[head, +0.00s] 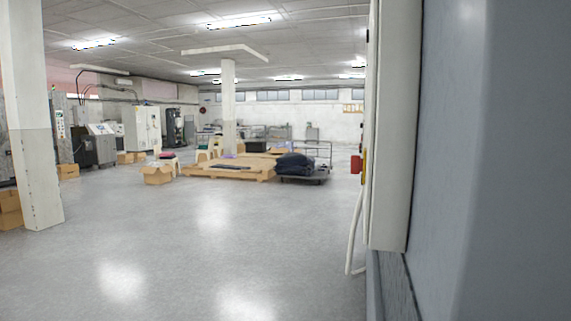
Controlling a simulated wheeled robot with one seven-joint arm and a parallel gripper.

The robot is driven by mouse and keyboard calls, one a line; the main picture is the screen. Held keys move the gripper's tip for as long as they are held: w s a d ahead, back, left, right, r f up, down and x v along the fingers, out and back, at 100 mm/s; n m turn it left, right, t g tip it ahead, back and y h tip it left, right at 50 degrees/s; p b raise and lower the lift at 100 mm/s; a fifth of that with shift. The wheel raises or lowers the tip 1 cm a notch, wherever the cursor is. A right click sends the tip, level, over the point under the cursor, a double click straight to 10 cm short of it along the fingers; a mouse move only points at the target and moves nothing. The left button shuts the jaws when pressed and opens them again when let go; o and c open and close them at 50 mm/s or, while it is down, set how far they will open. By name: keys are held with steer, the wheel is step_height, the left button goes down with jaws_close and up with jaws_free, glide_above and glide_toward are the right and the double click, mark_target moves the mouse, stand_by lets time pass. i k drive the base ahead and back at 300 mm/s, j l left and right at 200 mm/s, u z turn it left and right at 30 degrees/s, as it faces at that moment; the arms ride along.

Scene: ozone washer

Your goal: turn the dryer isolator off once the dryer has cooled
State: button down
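I cannot make out a dryer or its isolator for certain in the head view. A large grey-blue panel (500,160) fills the right side, very close. Beside it is a tall pale cabinet or door edge (390,130). A small red item (356,164) and a yellowish item sit along its left edge, too small to identify. Several machines and cabinets stand far off at the left, among them a white cabinet (142,128). My gripper is not in view.
Open grey floor (200,240) lies ahead and to the left. A white column (30,120) stands at left. Cardboard boxes (157,175), a low wooden platform (230,168) and a cart with dark bags (295,165) stand mid-room. A pale cable or pipe (354,235) hangs by the cabinet.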

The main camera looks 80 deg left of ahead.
mark_target(356, 162)
steer(key=u, duration=2.3)
steer(key=i+j+u, duration=0.15)
steer(key=j, duration=0.35)
steer(key=i+j+u, duration=0.15)
steer(key=i+j, duration=0.15)
steer(key=j, duration=0.2)
steer(key=i+j+u, duration=0.15)
steer(key=j, duration=0.3)
steer(key=i+j+u, duration=0.1)
steer(key=i+j, duration=0.25)
steer(key=i+j+z, duration=0.15)
steer(key=i, duration=0.4)
steer(key=i+j+z, duration=0.1)
steer(key=i, duration=0.45)
steer(key=i+j+z, duration=0.15)
steer(key=i, duration=0.4)
steer(key=i+z, duration=0.1)
steer(key=i, duration=0.5)
steer(key=i+z, duration=0.15)
steer(key=i, duration=0.45)
steer(key=i+j+z, duration=0.1)
steer(key=i, duration=0.5)
steer(key=i+j+z, duration=0.45)
steer(key=i, duration=0.25)
steer(key=i+j+z, duration=0.4)
steer(key=i+j, duration=0.2)
